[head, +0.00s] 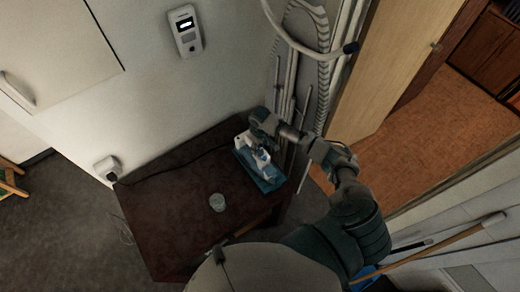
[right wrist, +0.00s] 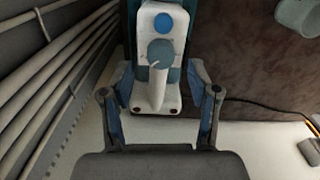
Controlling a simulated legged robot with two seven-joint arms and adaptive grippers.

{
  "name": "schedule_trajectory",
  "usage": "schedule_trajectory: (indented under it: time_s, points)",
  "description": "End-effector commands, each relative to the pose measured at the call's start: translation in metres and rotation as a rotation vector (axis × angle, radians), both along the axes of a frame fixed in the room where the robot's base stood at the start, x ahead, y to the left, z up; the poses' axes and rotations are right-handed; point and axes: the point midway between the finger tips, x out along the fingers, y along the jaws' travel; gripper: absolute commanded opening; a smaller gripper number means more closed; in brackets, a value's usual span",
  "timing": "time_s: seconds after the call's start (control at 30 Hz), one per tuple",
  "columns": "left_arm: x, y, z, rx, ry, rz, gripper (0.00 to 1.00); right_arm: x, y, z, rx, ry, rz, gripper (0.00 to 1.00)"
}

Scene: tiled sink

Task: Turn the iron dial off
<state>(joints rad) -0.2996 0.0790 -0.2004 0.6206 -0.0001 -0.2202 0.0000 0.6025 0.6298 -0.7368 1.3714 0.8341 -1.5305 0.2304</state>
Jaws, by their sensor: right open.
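The iron (head: 257,158) is white and blue and sits on a blue base (head: 264,178) near the right edge of the dark table. In the right wrist view the iron (right wrist: 152,92) shows from above, with a round grey-blue dial (right wrist: 160,53) on it and a round blue spot beyond the dial. My right gripper (head: 262,135) is over the iron in the head view. In the right wrist view its open fingers (right wrist: 160,82) stand on either side of the iron's white body. I cannot tell whether they touch it. My left gripper is not in view.
The dark table (head: 175,215) holds a small grey cup (head: 217,202), and a dark cord runs to a wall socket (head: 108,168). Clothes-rack bars (right wrist: 50,80) stand close on the left in the wrist view. The table's left part is mostly clear.

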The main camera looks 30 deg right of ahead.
Motion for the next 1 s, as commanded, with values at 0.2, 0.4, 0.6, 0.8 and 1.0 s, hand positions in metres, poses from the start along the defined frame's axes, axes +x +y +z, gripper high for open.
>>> schedule_trajectory:
  time_s: [0.2, 0.4, 0.6, 0.8, 1.0]
  points:
    - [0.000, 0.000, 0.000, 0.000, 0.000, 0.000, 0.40, 0.000, 0.000, -0.028, 0.000, 0.001, 0.000, 0.61]
    - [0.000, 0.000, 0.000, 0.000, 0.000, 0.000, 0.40, 0.000, 0.000, -0.034, -0.001, 0.000, 0.001, 0.61]
    - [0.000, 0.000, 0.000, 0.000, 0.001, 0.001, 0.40, 0.000, 0.000, -0.034, -0.001, 0.000, 0.001, 0.53]
    - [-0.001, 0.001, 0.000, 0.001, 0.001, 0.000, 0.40, 0.000, 0.000, -0.034, -0.001, 0.000, 0.001, 0.03]
    - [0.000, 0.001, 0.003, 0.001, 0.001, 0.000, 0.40, 0.000, 0.000, -0.033, -0.001, 0.001, 0.035, 0.00]
